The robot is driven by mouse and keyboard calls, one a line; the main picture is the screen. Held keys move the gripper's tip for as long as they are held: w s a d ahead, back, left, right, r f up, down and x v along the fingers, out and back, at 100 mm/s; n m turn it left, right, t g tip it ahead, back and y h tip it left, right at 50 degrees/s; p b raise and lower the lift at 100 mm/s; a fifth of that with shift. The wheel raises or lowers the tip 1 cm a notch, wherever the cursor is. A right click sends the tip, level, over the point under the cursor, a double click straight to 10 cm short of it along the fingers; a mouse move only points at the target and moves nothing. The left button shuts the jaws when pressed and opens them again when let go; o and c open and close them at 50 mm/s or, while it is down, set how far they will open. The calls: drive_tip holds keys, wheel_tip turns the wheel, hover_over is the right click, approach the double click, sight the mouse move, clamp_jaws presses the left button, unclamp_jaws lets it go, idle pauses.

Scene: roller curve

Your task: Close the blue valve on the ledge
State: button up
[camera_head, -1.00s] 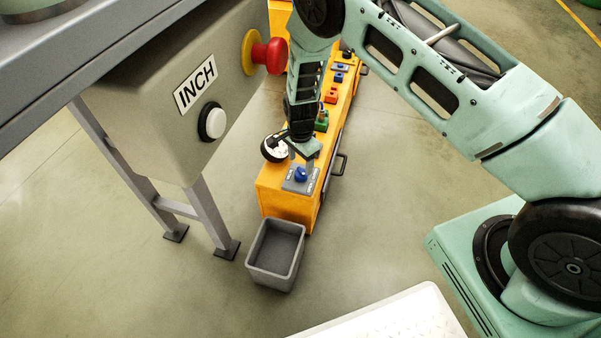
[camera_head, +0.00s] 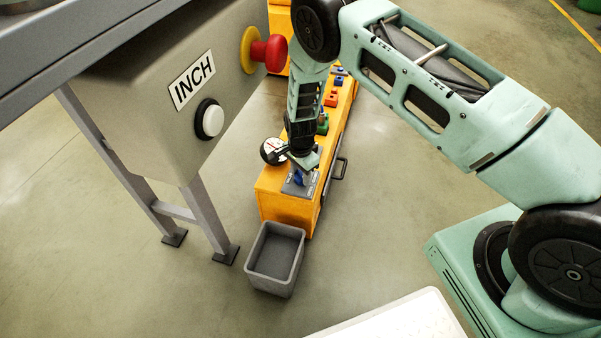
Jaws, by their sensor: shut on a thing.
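The blue valve (camera_head: 299,179) sits on a grey plate (camera_head: 290,189) with small lettering, at the near end of the long orange ledge (camera_head: 283,207). My gripper (camera_head: 299,173) points down over the plate and is shut on the blue valve. The fingers and wrist hide much of the valve, so I cannot tell which way its handle is turned.
A round gauge (camera_head: 273,150) stands just left of my gripper. Green (camera_head: 323,124), red (camera_head: 331,100) and blue parts sit farther along the ledge. A grey bin (camera_head: 275,258) stands on the floor in front. The INCH control box (camera_head: 165,95) overhangs at left.

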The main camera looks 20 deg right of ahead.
drive_tip(key=shift+n, duration=0.3)
drive_tip(key=n+p, duration=0.1)
drive_tip(key=n, duration=0.2)
drive_tip(key=shift+r+n, duration=0.1)
drive_tip(key=shift+n, duration=0.2)
drive_tip(key=n+p, duration=0.1)
drive_tip(key=n, duration=0.3)
drive_tip(key=shift+n, duration=0.3)
drive_tip(key=n+p, duration=0.1)
drive_tip(key=n, duration=0.3)
drive_tip(key=shift+s+d, duration=0.1)
drive_tip(key=shift+n, duration=2.5)
drive_tip(key=o, duration=1)
